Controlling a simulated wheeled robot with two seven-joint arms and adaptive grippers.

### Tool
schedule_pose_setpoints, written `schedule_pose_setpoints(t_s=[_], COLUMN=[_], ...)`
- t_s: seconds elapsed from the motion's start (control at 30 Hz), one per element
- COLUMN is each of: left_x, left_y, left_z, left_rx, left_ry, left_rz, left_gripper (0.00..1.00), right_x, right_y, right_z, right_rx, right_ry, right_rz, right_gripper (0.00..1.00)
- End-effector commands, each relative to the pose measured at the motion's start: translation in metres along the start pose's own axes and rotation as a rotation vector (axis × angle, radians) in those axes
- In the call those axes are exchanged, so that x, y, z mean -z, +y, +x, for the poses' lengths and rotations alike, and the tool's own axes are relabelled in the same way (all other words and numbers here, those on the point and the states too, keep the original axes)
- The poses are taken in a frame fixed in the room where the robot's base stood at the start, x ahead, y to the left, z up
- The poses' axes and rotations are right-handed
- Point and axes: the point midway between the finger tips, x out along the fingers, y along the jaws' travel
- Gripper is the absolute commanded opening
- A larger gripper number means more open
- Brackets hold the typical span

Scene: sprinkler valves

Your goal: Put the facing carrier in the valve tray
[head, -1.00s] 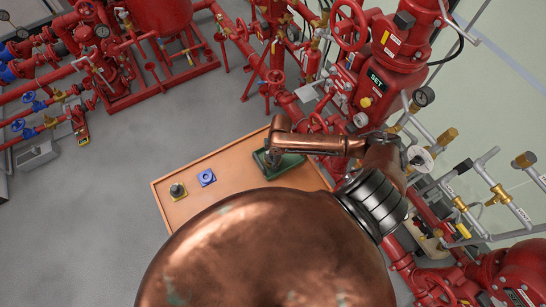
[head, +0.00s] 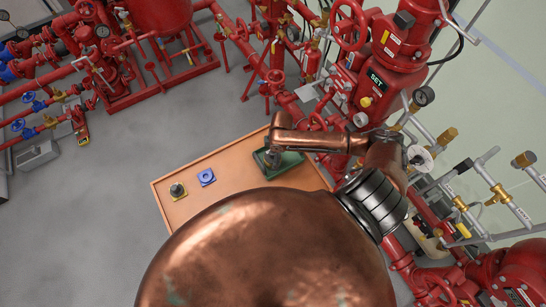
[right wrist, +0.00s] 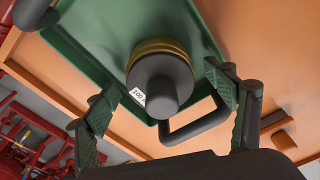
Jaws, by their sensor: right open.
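A dark round piece with a brass-coloured ring and a white label, which looks like the facing carrier (right wrist: 158,75), stands in the green valve tray (right wrist: 90,30) in the right wrist view. My right gripper (right wrist: 162,84) is open, its two fingers on either side of the carrier with gaps between. In the head view the same gripper (head: 270,158) is over the green tray (head: 291,161), and the carrier is too hidden there to make out. My left gripper is not in view.
The tray stands on an orange table (head: 235,160). Red pipes and valves (head: 375,80) crowd the back and right. A tray handle (right wrist: 195,125) shows near the right finger.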

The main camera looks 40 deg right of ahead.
Motion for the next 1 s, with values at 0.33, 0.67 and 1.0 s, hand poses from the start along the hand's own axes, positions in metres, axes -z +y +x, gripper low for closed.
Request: schedule_pose_setpoints(t_s=[0.33,0.67,1.0], left_x=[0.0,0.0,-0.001], left_y=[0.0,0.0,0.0], left_z=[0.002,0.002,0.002], left_rx=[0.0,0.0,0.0], left_ry=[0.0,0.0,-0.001], left_rz=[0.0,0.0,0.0], left_gripper=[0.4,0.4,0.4], right_x=[0.0,0.0,0.0], right_y=[0.001,0.0,0.0], right_z=[-0.073,-0.104,-0.105], right_rx=[-0.003,0.001,0.001], right_ry=[-0.001,-0.002,-0.001], right_rz=[-0.003,-0.001,-0.001], right_gripper=[0.78,0.78,0.78])
